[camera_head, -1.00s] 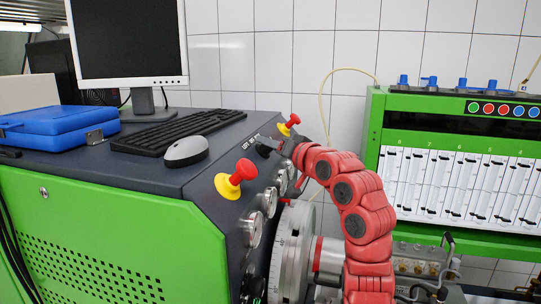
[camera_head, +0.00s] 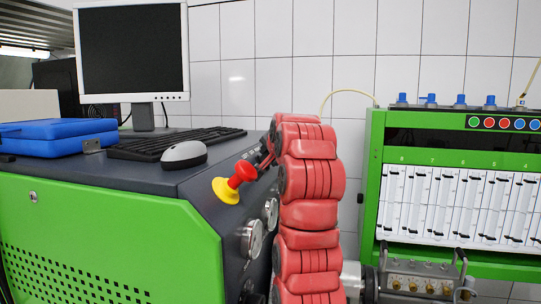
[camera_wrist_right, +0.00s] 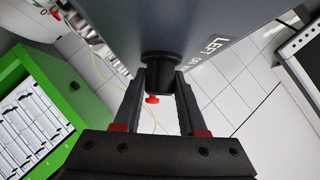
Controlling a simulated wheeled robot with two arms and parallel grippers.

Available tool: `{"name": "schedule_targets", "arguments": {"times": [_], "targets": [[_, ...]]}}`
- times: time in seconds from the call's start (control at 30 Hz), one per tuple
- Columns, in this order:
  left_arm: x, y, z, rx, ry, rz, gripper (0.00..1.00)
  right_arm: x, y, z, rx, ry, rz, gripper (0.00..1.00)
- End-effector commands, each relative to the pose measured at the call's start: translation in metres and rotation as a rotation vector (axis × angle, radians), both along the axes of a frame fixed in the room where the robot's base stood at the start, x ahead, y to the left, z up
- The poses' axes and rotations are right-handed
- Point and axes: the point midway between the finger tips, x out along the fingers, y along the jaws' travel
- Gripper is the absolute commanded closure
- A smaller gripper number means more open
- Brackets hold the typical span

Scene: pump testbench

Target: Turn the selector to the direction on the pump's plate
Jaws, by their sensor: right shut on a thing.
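The selector (camera_wrist_right: 160,70) is a black round knob on the dark sloped panel of the green bench. In the right wrist view the two fingers of my right gripper (camera_wrist_right: 160,88) are on either side of it, shut on it. White lettering "LEFT OR" (camera_wrist_right: 216,45) is printed on the panel beside the knob; the rest is unclear. In the head view my red right arm covers the selector, and the gripper (camera_head: 266,158) shows only as a small dark part at the panel. The pump's plate cannot be made out. My left gripper is not in view.
A red and yellow emergency button (camera_head: 235,182) and round gauges (camera_head: 252,238) sit on the panel close to my right arm. A keyboard (camera_head: 172,142), mouse (camera_head: 184,155) and monitor (camera_head: 131,50) stand on the bench top. A green rack (camera_head: 450,190) stands at the right.

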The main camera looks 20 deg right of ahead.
Motion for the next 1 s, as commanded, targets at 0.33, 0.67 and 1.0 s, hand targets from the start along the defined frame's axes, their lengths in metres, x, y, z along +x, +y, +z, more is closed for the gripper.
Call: {"name": "schedule_targets", "arguments": {"times": [0.33, 0.67, 1.0], "targets": [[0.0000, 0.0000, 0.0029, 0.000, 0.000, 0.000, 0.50, -0.0003, -0.0003, 0.0001, 0.020, 0.030, -0.037, 1.00], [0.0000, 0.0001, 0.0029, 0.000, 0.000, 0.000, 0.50, -0.0001, -0.0007, -0.0001, 0.021, 0.029, -0.038, 0.56], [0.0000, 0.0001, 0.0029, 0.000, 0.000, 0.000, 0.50, -0.0001, -0.0005, 0.0002, 0.020, 0.029, -0.037, 0.30]]}}
